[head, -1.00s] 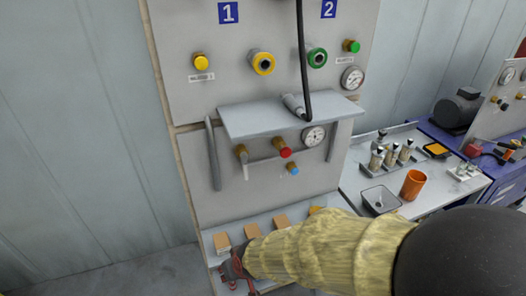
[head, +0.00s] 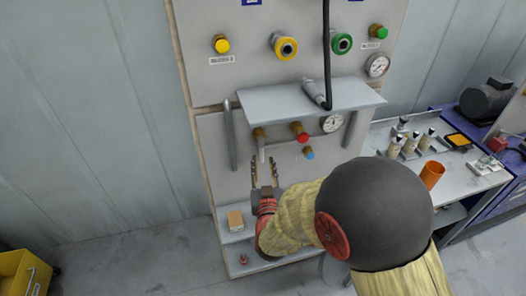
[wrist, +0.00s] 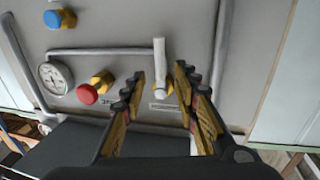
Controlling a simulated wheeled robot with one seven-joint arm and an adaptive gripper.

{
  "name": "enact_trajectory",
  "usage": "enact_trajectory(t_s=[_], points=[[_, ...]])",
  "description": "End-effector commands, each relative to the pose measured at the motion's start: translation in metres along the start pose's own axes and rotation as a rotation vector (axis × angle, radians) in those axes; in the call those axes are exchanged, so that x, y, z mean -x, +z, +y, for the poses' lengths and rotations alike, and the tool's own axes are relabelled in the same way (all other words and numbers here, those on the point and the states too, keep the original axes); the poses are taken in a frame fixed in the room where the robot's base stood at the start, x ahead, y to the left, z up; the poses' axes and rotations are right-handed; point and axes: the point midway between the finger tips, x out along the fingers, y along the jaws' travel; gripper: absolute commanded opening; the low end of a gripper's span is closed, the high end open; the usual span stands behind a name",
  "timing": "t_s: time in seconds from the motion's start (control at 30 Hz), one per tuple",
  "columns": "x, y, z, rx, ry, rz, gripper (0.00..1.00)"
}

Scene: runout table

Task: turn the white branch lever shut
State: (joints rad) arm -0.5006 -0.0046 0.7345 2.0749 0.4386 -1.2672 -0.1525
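The white branch lever (head: 262,153) hangs down from a brass valve under the panel's small shelf. In the wrist view, which looks upside down, the white lever (wrist: 160,62) points up the picture. My gripper (head: 264,168) is open, just below the lever in the head view, with its fingers pointing up. In the wrist view the lever's free end stands ahead of the gap between my open fingertips (wrist: 159,76). I cannot tell how far it is from them. Nothing is between the fingers.
A red knob (head: 299,132), a blue knob (head: 308,154) and a gauge (head: 332,123) sit right of the lever. The grey shelf (head: 345,95) juts out above, and a grey vertical handle (head: 230,135) stands left. A cardboard-coloured block (head: 235,220) lies on the ledge below.

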Motion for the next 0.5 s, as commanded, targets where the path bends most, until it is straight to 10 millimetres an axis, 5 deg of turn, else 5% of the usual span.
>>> enact_trajectory(t_s=[0.5], points=[[-0.065, 0.001, 0.000, 0.000, 0.000, -0.003, 0.30]])
